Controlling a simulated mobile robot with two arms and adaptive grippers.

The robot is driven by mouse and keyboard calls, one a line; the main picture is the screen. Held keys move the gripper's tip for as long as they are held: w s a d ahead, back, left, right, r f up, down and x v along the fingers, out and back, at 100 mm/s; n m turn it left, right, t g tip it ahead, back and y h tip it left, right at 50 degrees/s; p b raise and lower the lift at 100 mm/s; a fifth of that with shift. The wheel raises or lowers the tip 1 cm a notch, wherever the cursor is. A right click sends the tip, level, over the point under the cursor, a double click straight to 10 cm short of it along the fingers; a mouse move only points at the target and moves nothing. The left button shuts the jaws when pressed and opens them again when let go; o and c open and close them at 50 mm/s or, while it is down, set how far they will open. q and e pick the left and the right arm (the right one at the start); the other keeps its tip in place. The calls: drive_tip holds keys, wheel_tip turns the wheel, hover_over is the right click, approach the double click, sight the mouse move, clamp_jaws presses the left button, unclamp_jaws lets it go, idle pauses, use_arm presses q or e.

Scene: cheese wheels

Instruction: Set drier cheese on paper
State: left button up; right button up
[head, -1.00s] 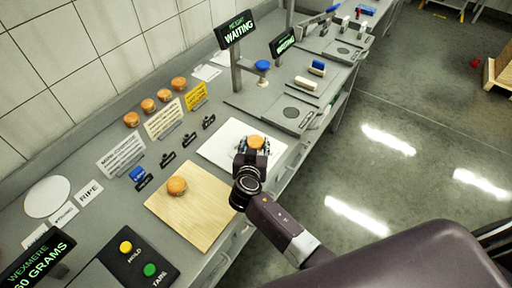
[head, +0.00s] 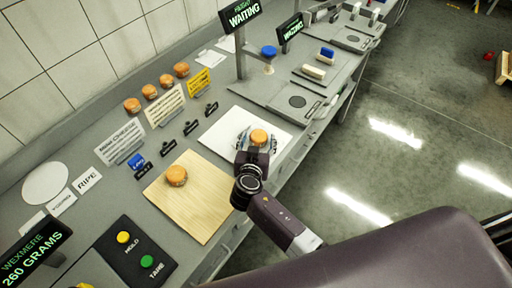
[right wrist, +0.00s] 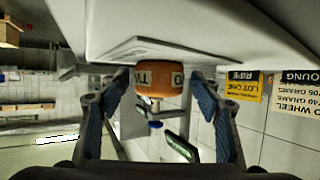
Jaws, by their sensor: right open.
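An orange cheese wheel (head: 259,137) rests on the white paper (head: 222,134) near the counter's front edge. My right gripper (head: 257,141) is open, with one finger on each side of this wheel. In the right wrist view the wheel (right wrist: 159,82) sits between the spread fingers, with gaps on both sides and dark lettering on its side. A second cheese wheel (head: 176,176) sits on the wooden board (head: 205,208), to the left of the paper. My left gripper is not in view.
Several cheese wheels (head: 166,85) stand in a row along the wall behind printed cards (head: 165,104). A scale display (head: 38,255) reads 260 grams, near a panel with HOLD and TARE buttons (head: 135,252). More stations with WAITING signs (head: 241,15) stand farther along the counter.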

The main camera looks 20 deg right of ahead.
drive_tip(key=b+v, duration=0.2)
drive_tip(key=v, duration=0.8)
drive_tip(key=shift+s+a+f+b, duration=0.1)
drive_tip(key=shift+a+b, duration=0.05)
drive_tip(key=shift+b, duration=0.15)
drive_tip(key=shift+s+a+r, duration=0.2)
drive_tip(key=shift+s+r, duration=0.2)
drive_tip(key=shift+s, duration=0.05)
drive_tip(key=shift+s+f, duration=0.1)
